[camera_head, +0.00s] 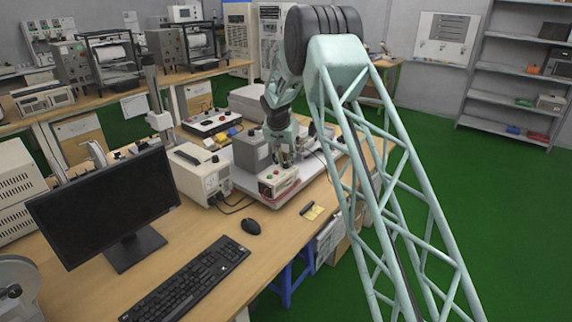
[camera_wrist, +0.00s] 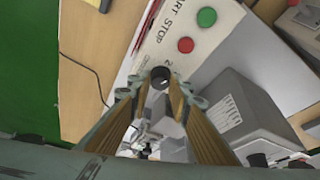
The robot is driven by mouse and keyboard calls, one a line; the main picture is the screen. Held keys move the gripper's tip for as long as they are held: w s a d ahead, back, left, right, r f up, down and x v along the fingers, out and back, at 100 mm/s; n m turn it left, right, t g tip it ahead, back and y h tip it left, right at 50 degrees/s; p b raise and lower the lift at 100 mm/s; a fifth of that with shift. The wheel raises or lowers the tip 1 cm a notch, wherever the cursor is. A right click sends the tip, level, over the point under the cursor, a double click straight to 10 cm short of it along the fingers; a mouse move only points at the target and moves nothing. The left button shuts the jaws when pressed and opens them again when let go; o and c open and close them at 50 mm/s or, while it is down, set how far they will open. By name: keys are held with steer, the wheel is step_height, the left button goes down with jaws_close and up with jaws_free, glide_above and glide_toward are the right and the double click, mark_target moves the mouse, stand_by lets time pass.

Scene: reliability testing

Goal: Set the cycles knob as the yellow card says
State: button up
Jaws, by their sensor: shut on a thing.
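The white control box (camera_head: 277,184) sits at the front edge of the pale platform on the bench. In the wrist view its panel (camera_wrist: 205,58) carries a green and a red button, START and STOP lettering and small marks. A dark round knob (camera_wrist: 160,74) on this panel lies between my fingertips. My gripper (camera_head: 283,165) points down over the box; in the wrist view my gripper (camera_wrist: 158,86) is shut on the knob. The knob's pointer and setting cannot be read clearly. The yellow card (camera_head: 314,212) lies on the bench front; its writing is too small to read.
A dark pen-like object (camera_head: 306,208) lies at the card. A grey box (camera_head: 252,150) stands close behind my gripper, and a cream instrument (camera_head: 200,172) stands left with cables. The monitor (camera_head: 105,205), keyboard (camera_head: 190,280) and mouse (camera_head: 250,226) are nearer.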

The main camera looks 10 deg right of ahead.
steer(key=shift+w+a+f+m+g+h+b, duration=0.15)
steer(key=shift+m+h+b, duration=0.3)
steer(key=shift+m, duration=0.5)
steer(key=shift+s+d+r+m+g+h+b, duration=0.1)
steer(key=shift+m+g+h+b, duration=0.15)
steer(key=shift+m+b, duration=0.55)
steer(key=shift+w+m+g+h, duration=0.1)
steer(key=shift+m+g+h, duration=0.35)
steer(key=shift+m, duration=1.3)
steer(key=o, duration=0.8)
steer(key=shift+a, duration=0.1)
steer(key=v, duration=1.2)
steer(key=shift+w, duration=0.1)
